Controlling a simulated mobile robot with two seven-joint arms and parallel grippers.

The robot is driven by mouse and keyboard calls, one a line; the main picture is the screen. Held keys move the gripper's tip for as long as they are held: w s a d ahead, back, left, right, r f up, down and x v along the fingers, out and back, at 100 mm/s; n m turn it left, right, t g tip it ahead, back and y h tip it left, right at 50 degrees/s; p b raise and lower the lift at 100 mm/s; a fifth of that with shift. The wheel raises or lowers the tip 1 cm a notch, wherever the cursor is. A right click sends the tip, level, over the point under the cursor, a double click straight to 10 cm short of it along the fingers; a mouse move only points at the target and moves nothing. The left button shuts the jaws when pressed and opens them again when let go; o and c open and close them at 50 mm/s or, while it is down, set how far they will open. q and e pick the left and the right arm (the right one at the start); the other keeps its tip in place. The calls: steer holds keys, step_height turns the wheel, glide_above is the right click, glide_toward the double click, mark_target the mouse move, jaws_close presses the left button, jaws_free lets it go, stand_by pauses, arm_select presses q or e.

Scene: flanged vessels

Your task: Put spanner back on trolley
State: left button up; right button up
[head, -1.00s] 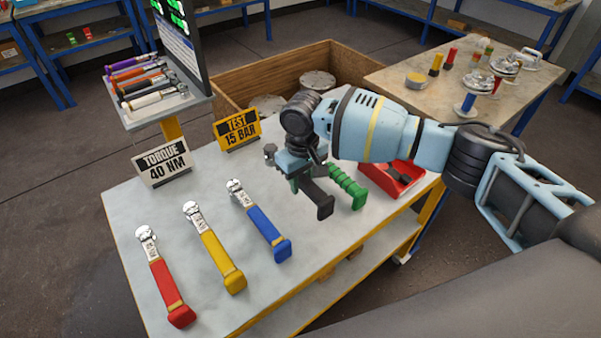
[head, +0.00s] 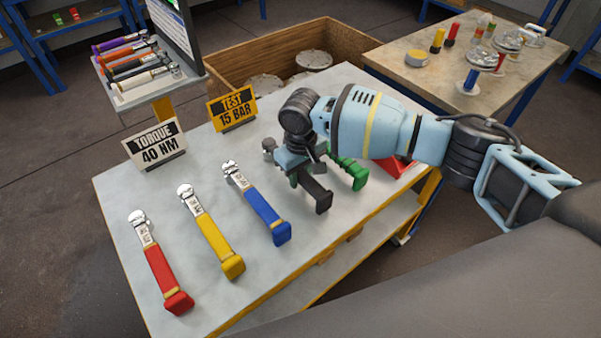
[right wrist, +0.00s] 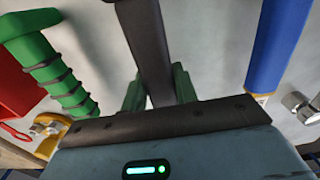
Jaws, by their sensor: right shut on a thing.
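My right gripper (head: 302,168) is shut on the black-handled spanner (head: 317,194), over the grey trolley top (head: 200,160). The spanner's handle points toward the front edge; its head is mostly hidden by the gripper. In the right wrist view the black handle (right wrist: 148,50) runs between the green fingers (right wrist: 158,88). I cannot tell whether it touches the top. The blue spanner (head: 258,207) lies to its left and the green spanner (head: 350,172) to its right, partly hidden. My left gripper is not in view.
A yellow spanner (head: 212,235) and a red spanner (head: 160,265) lie further left on the trolley. Signs (head: 155,143) (head: 231,107) stand at the back. A red tray (head: 400,167) is at the right, partly behind my arm. A wooden crate (head: 225,72) stands behind.

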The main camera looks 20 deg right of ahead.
steer(key=shift+f, duration=0.4)
steer(key=o, duration=1.1)
steer(key=shift+o, duration=0.6)
steer(key=o, duration=0.4)
steer(key=shift+r+p, duration=1.65)
steer(key=shift+r, duration=1.9)
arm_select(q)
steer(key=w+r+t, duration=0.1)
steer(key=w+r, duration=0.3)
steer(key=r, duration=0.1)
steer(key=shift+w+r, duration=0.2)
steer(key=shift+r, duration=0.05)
arm_select(e)
steer(key=shift+f, duration=0.15)
